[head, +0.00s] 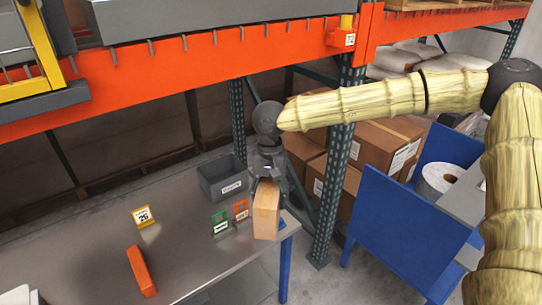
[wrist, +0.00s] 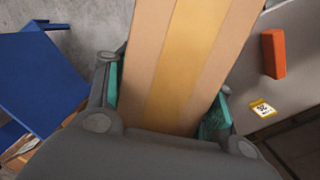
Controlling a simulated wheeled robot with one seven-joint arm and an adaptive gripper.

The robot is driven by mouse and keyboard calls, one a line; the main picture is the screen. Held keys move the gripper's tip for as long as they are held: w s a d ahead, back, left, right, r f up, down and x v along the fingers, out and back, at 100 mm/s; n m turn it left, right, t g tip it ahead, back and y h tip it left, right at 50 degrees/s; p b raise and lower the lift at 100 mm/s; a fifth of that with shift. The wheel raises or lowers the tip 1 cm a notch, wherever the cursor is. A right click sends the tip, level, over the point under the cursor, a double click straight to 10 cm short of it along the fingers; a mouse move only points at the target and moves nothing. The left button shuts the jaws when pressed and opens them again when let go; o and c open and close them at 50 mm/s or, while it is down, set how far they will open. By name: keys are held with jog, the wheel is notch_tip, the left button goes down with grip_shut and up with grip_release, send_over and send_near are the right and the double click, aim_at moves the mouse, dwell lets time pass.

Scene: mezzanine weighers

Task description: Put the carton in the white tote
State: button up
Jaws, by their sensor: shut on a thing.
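My gripper (head: 268,175) is shut on a tan carton (head: 266,212), which hangs below it over the right end of the metal table (head: 185,268). In the wrist view the carton (wrist: 180,65), with a yellowish tape strip down its middle, sits between the teal finger pads. Its far end is cut off by the picture edge. No white tote is clearly in view. A dark grey tote (head: 209,185) with a white label stands at the table's back edge, left of my gripper.
A rack post (head: 338,180) and blue stand (head: 410,225) are to the right. An orange beam (head: 200,60) crosses above.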

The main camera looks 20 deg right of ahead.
notch_tip(320, 180, down, 12)
jog(key=s+n, duration=0.1)
jog(key=n, duration=0.4)
jog(key=shift+s+a+r+h, duration=0.2)
jog(key=shift+s+a+h, duration=0.1)
jog(key=shift+s+a, duration=0.1)
jog(key=shift+d+f, duration=0.1)
